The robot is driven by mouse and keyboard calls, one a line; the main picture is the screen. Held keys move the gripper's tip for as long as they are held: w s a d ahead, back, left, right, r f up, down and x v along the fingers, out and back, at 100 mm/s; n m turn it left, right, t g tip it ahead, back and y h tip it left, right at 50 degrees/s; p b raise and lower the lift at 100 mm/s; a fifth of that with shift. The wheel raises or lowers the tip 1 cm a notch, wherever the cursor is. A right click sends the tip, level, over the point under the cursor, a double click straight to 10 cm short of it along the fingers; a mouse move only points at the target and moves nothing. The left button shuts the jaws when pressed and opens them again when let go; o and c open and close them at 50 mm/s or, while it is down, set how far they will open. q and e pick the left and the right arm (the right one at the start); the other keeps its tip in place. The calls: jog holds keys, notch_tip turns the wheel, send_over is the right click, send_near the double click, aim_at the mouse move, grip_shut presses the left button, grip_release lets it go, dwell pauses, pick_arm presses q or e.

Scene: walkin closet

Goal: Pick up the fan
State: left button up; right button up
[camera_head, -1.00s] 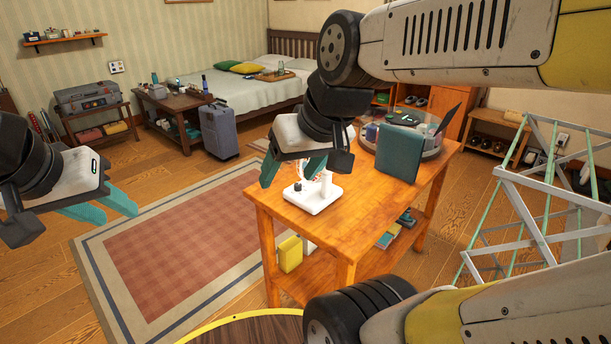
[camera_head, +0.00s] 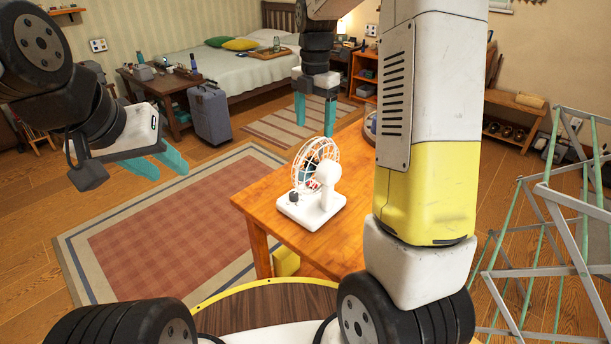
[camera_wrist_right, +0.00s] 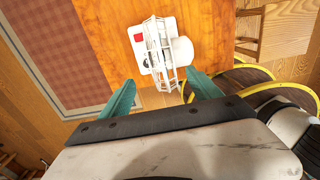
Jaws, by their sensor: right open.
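The white fan (camera_head: 316,184) stands upright on the near left part of the wooden table, its wire cage facing left. In the right wrist view the fan (camera_wrist_right: 160,50) is seen from above, beyond the teal fingertips. My right gripper (camera_head: 315,117) points down behind the fan in the head view, open and empty, apart from the fan. It also shows in the right wrist view (camera_wrist_right: 160,95). My left gripper (camera_head: 163,166) is at the left over the rug, empty, with its two teal fingers a little apart.
The wooden table (camera_head: 258,203) has bare room around the fan; my right arm hides its right part. A drying rack (camera_head: 545,235) stands at the right. A suitcase (camera_head: 210,116) and a bed (camera_head: 235,72) are further back. The rug (camera_head: 180,220) is clear.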

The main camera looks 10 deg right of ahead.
aim_at(316, 138)
jog(key=f, duration=0.7)
jog(key=shift+w+d, duration=0.1)
jog(key=shift+d, duration=0.25)
grip_shut()
jog(key=shift+r, duration=0.15)
